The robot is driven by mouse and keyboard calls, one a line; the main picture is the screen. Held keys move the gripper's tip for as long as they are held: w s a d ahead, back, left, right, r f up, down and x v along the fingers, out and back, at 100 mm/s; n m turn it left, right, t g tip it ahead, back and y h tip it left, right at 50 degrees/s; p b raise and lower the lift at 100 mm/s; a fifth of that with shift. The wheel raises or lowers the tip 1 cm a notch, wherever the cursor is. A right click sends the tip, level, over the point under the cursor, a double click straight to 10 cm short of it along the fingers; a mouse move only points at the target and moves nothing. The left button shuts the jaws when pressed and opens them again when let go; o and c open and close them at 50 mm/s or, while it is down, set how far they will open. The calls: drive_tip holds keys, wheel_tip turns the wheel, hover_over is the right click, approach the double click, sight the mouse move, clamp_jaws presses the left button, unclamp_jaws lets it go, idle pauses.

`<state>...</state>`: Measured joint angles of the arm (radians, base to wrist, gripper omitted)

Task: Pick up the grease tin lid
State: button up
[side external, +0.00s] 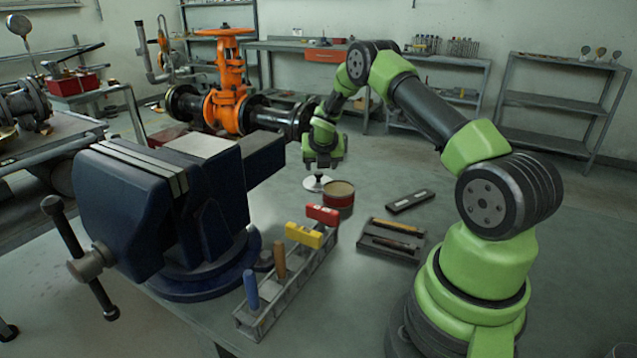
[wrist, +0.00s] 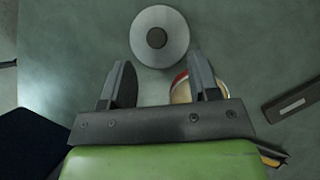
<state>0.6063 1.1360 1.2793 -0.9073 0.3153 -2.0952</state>
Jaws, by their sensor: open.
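The grease tin lid (wrist: 159,37) is a pale grey disc with a dark round knob at its centre. It lies on the bench, just beyond my fingertips in the wrist view, and it also shows under my gripper in the side view (side external: 316,184). The grease tin (side external: 338,194) is red and open, with tan grease inside, and stands right beside the lid. In the wrist view the tin (wrist: 181,92) is partly hidden behind my right finger. My gripper (wrist: 160,68) is open and empty, pointing down above the lid and tin in the side view (side external: 325,165).
A blue vise (side external: 165,215) stands to the left. A rack (side external: 285,290) with coloured-handled tools is in front, and a dark tray (side external: 390,240) and a flat dark bar (side external: 410,201) lie to the right. An orange gate valve (side external: 230,95) stands behind. The bench beyond the lid is clear.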

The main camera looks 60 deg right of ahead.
sight(319, 173)
drive_tip(key=shift+x, duration=2.9)
drive_tip(key=shift+w, duration=0.2)
drive_tip(key=c, duration=1)
